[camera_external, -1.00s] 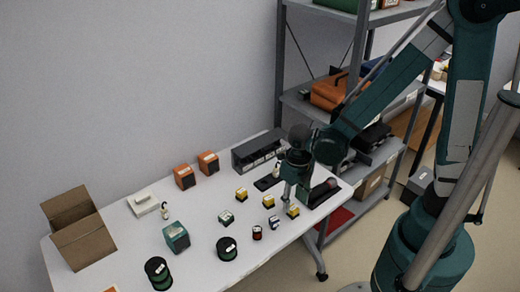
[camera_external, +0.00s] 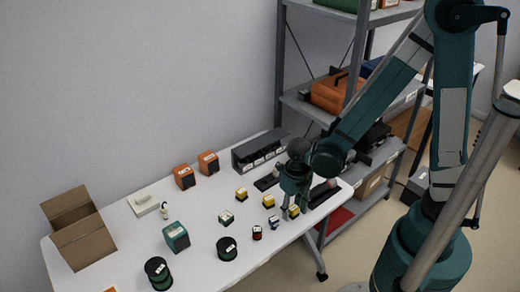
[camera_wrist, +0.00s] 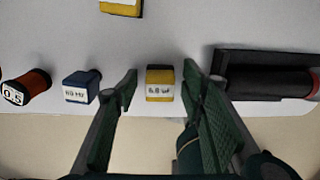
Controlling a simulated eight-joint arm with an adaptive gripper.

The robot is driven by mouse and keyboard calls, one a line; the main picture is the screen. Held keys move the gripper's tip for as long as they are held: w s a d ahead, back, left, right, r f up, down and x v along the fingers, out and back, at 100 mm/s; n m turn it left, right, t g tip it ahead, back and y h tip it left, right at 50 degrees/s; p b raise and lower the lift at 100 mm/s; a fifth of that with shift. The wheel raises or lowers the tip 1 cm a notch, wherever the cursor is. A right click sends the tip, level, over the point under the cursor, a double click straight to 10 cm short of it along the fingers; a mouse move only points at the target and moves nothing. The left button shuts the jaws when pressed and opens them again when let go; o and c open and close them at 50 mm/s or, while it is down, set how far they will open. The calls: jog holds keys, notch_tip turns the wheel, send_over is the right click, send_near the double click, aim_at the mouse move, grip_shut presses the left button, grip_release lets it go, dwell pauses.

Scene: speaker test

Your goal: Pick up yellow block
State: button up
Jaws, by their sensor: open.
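A yellow block (camera_wrist: 160,84) with a white label reading "60 W" or similar lies near the table's front edge. In the wrist view it sits between the two fingertips of my gripper (camera_wrist: 160,75), with a gap on each side. In the external view my gripper (camera_external: 289,213) is low over the front right of the table, and this block (camera_external: 294,210) is right beside its fingers. My gripper is open and holds nothing. Two more yellow blocks stand farther left, one nearer (camera_external: 268,202) and one farther back (camera_external: 241,194).
A blue block (camera_wrist: 81,86) and a red cylinder (camera_wrist: 27,86) stand left of the fingers. A black holder with a dark cylinder (camera_wrist: 268,82) lies close on the right. A cardboard box (camera_external: 80,235) stands at the table's left end; a shelf (camera_external: 300,98) stands behind.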

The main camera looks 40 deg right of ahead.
aim_at(294, 210)
dwell(0.3)
jog(key=c, duration=0.9)
jog(key=shift+r, duration=0.1)
jog(key=shift+r+p, duration=1.55)
jog(key=shift+r, duration=3.4)
jog(key=shift+w, duration=0.15)
